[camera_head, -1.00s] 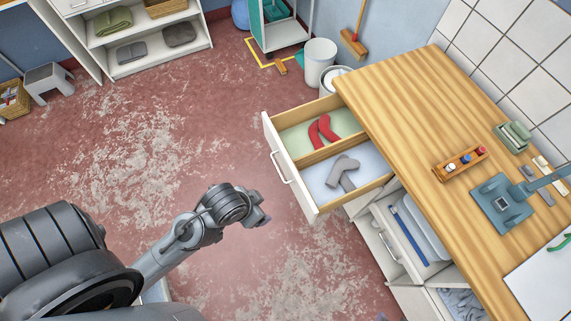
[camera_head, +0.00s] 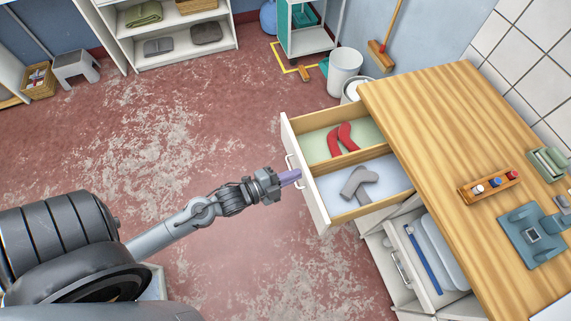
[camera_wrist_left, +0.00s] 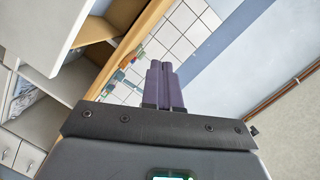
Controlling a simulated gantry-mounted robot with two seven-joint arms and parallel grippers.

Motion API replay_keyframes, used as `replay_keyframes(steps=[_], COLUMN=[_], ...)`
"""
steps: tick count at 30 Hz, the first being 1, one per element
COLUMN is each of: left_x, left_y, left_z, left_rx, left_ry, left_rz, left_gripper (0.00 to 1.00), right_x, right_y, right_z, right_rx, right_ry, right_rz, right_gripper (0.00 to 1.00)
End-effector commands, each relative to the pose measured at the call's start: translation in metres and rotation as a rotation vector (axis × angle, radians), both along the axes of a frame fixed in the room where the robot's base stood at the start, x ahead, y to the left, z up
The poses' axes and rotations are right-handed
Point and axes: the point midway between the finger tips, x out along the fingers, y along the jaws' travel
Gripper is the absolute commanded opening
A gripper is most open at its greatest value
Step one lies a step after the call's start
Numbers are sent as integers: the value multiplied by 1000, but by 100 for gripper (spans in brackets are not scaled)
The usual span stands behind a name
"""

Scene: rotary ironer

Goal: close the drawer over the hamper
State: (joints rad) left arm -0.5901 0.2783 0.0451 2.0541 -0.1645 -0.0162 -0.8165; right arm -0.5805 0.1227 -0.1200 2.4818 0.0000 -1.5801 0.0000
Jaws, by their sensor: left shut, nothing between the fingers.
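The open drawer (camera_head: 308,185) sticks out from under the wooden worktop, with a white front and a bar handle. It holds red socks (camera_head: 343,142) and grey socks (camera_head: 358,183) in two compartments. My left gripper (camera_head: 290,178) has its purple fingers shut and empty, right at the outer face of the drawer front, beside the handle. I cannot tell whether they touch it. In the left wrist view the shut fingers (camera_wrist_left: 163,78) point up the picture, and a white drawer front (camera_wrist_left: 48,30) shows at upper left. No hamper can be clearly made out. My right gripper is out of view.
A lower pull-out (camera_head: 407,262) with a blue-handled item stands open under the worktop (camera_head: 440,130). A white bin (camera_head: 345,68) stands behind the drawer. The red floor to the left of the drawer is clear.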

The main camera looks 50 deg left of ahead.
Motion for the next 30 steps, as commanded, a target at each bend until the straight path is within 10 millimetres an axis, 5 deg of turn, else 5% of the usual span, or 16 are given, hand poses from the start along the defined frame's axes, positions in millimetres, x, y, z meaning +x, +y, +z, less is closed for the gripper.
replay_keyframes(steps=[1,6,15,21,30], left_x=[-3,-20,-32,-28,-13], left_y=[17,83,182,195,189], left_z=[-38,-108,-197,-214,-216], left_rx=[62,241,398,437,437], left_ry=[-69,-299,-328,-325,-325], left_rz=[-33,-136,-183,-200,-201], left_gripper=[0,0,0,0,0], right_x=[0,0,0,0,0], right_y=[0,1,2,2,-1], right_z=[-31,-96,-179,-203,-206], right_rx=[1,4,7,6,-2], right_ry=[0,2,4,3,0], right_rz=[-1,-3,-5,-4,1], right_gripper=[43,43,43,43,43])
